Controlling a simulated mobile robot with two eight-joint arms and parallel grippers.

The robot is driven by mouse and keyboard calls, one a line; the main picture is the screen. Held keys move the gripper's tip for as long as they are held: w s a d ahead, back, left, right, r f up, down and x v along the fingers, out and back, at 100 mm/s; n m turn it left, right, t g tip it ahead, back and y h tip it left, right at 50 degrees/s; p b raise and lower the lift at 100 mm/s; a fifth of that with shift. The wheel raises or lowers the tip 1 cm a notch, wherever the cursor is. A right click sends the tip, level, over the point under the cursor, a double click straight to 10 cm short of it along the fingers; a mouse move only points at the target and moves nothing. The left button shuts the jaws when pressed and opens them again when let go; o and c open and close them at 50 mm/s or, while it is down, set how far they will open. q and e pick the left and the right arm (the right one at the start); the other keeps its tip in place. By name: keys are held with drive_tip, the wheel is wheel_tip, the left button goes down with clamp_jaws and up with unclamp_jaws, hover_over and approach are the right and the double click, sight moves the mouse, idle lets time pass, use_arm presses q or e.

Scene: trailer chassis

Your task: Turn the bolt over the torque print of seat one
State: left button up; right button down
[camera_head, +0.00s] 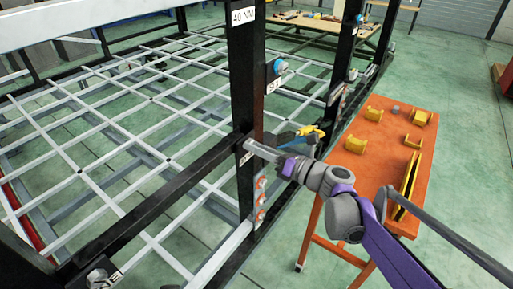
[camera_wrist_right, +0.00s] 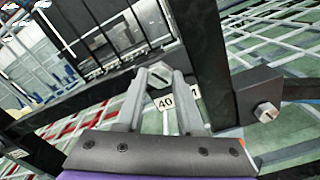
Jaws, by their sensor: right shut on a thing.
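My right gripper (camera_head: 254,147) reaches in from the right to the dark upright post (camera_head: 243,100) of the chassis. Its two fingers (camera_wrist_right: 160,85) show in the right wrist view, closed on the sides of a grey hexagonal bolt head (camera_wrist_right: 160,73). A white print reading 40 (camera_wrist_right: 166,103) shows between the fingers, partly covered by them. In the head view a small white print (camera_head: 245,158) is on the post just below the fingertips; its text is too small to read. The bolt itself is hidden there by the gripper. My left gripper is not in view.
Several reddish round fittings line the post below. A yellow and blue item (camera_head: 308,131) is close behind my right wrist. An orange table (camera_head: 365,155) with yellow brackets stands right. Another bolt (camera_wrist_right: 265,112) sits beside the fingers.

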drive_tip(key=c, duration=0.9)
unclamp_jaws()
drive_tip(key=shift+c, duration=0.2)
drive_tip(key=o, duration=0.4)
drive_tip(key=shift+s+d, duration=0.1)
drive_tip(key=shift+d, duration=0.15)
drive_tip(key=shift+a, duration=0.1)
drive_tip(key=v, duration=1)
drive_tip(key=shift+s+d, duration=0.2)
drive_tip(key=shift+d, duration=0.1)
